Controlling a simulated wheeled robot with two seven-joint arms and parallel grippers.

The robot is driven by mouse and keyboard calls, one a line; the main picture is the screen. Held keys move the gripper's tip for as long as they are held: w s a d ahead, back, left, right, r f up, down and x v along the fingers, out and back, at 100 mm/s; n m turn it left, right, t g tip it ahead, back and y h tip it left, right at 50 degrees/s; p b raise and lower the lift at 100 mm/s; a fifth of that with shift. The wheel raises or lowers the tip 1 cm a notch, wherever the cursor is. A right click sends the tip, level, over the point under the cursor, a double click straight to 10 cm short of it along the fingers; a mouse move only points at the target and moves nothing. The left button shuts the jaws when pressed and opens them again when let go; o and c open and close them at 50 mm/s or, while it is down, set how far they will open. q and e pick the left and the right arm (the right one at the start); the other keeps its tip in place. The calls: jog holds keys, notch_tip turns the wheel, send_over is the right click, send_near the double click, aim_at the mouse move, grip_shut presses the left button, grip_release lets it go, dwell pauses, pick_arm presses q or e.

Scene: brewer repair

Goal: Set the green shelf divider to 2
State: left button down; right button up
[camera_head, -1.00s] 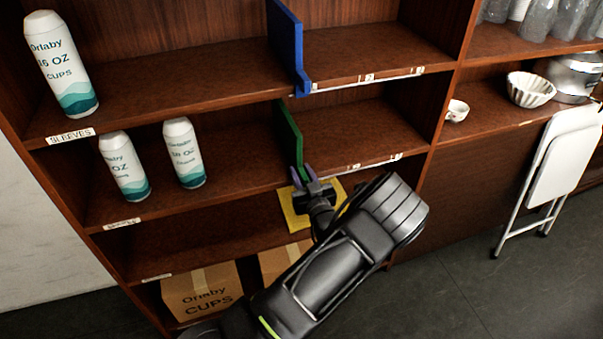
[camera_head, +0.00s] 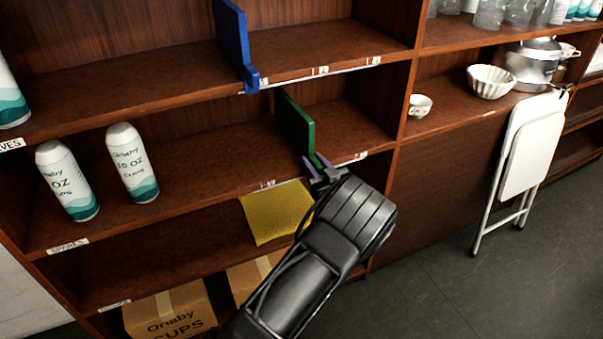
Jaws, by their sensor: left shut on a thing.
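The green shelf divider (camera_head: 295,122) stands upright on the middle shelf, its front end at the shelf's front edge. My left gripper (camera_head: 316,166) is shut on the divider's front end. The front end stands near the middle of the white label strip (camera_head: 285,182). One label shows left of the divider (camera_head: 267,185) and one to its right (camera_head: 360,157); their numbers are too small to read. My gripper hides the strip at the divider's front. My right gripper is not in view.
A blue divider (camera_head: 232,42) stands on the shelf above. Cups in sleeves (camera_head: 132,163) stand at the left of the middle shelf. A yellow cloth (camera_head: 272,212) lies below. A folded white chair (camera_head: 530,145) leans at the right. The middle shelf right of the divider is clear.

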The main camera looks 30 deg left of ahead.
aim_at(319, 172)
pick_arm(q)
jog(key=shift+s+a, duration=0.2)
jog(key=shift+s, duration=0.05)
jog(key=c, duration=1.4)
grip_release()
jog(key=shift+o, duration=0.2)
jog(key=shift+d, duration=0.1)
jog(key=v, duration=0.7)
jog(key=shift+s+d+b, duration=0.25)
jog(key=shift+d+b, duration=0.05)
jog(key=shift+b, duration=0.1)
